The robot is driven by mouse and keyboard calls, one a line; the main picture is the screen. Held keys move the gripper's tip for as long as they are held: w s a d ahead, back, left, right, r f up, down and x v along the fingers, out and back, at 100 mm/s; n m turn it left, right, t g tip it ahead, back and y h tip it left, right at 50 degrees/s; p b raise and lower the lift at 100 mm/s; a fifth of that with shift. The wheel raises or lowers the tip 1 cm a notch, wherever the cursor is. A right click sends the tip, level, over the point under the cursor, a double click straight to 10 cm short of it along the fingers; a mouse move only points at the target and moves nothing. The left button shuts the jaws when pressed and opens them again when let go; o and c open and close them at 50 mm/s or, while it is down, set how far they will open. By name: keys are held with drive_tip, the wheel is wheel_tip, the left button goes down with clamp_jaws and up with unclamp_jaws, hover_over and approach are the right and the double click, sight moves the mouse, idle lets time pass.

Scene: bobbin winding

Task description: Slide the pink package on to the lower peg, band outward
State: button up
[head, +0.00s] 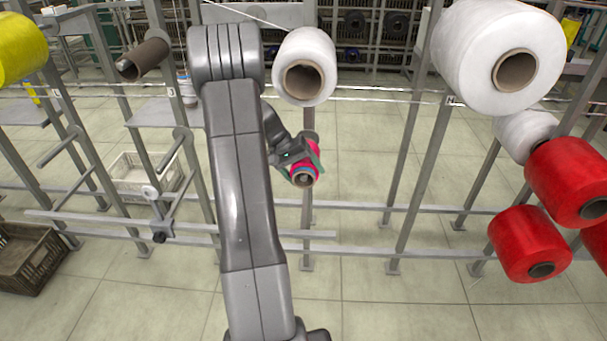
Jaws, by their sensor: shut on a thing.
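The pink package (311,148) is small in the head view, in the middle, below a white package (318,45). My gripper (301,157) is shut on it, with a finger on each side. Its near end faces the camera and shows a bluish band around a brown core with a dark hole. A grey disc on the post (309,136) shows just behind and above the pink package. The lower peg itself is hidden behind the package and gripper, so I cannot tell whether the package is around it or in front of it.
Large white (470,60) and red packages (515,235) hang at the right. A yellow package (20,48) and a bare brown tube (145,58) are at the left. A pale crate (128,186) and a dark crate (22,268) stand low left. Rails cross the frame; the front floor is clear.

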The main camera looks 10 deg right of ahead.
drive_tip(key=shift+w+d, duration=0.25)
drive_tip(key=shift+w, duration=0.7)
drive_tip(key=shift+f, duration=0.45)
drive_tip(key=o, duration=1.1)
drive_tip(key=p+v, duration=0.1)
drive_tip(key=v, duration=1.3)
drive_tip(key=shift+d, duration=0.1)
